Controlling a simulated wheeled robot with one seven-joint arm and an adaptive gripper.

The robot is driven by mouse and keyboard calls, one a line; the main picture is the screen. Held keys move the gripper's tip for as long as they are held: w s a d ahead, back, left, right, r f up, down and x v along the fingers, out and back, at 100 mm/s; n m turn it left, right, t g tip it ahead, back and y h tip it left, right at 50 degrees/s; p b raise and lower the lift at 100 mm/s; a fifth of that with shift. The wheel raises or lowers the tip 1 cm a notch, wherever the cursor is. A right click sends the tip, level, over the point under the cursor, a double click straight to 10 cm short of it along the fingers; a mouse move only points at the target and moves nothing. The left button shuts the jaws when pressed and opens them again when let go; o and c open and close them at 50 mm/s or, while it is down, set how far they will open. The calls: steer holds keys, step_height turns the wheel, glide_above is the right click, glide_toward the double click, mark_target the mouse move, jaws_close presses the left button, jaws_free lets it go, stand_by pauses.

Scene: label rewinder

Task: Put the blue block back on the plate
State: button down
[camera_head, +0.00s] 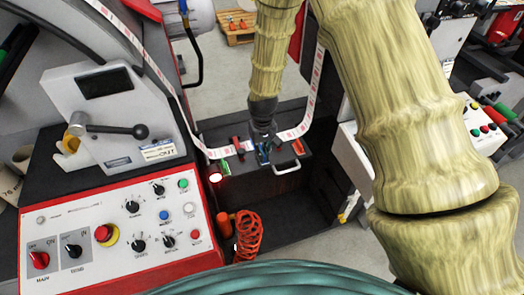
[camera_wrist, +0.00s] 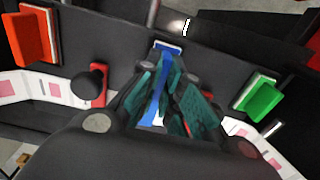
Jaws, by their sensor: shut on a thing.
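The blue block (camera_head: 264,157) is small, and most of it is hidden by my gripper in the head view. In the wrist view the blue block (camera_wrist: 157,98) shows as a narrow strip between the teal fingers. My gripper (camera_wrist: 165,95) is shut on it and points down at the dark plate (camera_wrist: 115,45). I cannot tell whether the block touches the plate.
An orange-red block (camera_wrist: 36,35) and a green block (camera_wrist: 260,97) stand on either side. A label strip (camera_head: 222,152) runs under my gripper. A red piece with a black knob (camera_wrist: 90,85) is close by. A control panel (camera_head: 120,225) stands left.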

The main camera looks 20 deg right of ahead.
steer(key=c, duration=1.5)
jaws_free()
step_height(320, 180, up, 12)
steer(key=shift+f, duration=0.1)
